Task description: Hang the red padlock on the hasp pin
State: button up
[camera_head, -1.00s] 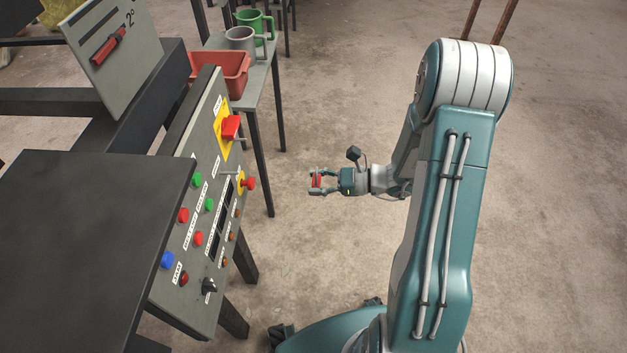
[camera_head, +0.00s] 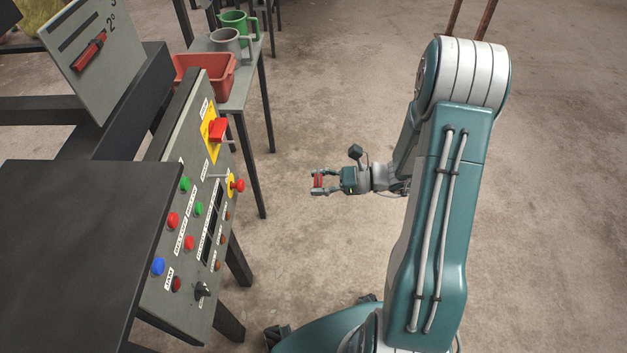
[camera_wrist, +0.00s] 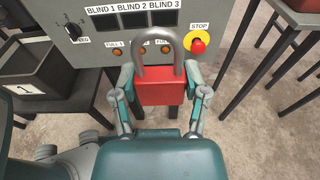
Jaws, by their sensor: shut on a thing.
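My gripper (camera_head: 318,182) is shut on the red padlock, and it is held in the air to the right of the control panel. In the wrist view the padlock's red body (camera_wrist: 160,90) sits between the two fingers, with its grey shackle standing up toward the panel (camera_wrist: 85,25). In the head view the padlock (camera_head: 318,181) is a small red block at the fingertips, apart from the panel. A red switch handle (camera_head: 218,129) on a yellow plate sits at the panel's upper part, with a thin grey pin (camera_head: 235,144) beside it. Whether this is the hasp pin is hard to tell.
The panel carries several coloured buttons, a black knob (camera_head: 202,290) and a red stop button (camera_head: 238,185) that juts out. Open floor lies between panel and arm.

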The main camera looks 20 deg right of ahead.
jog(key=shift+f+v, duration=0.2)
jog(key=shift+v, duration=1)
jog(key=shift+f+v, duration=0.15)
jog(key=shift+v, duration=1)
jog(key=shift+w, duration=0.1)
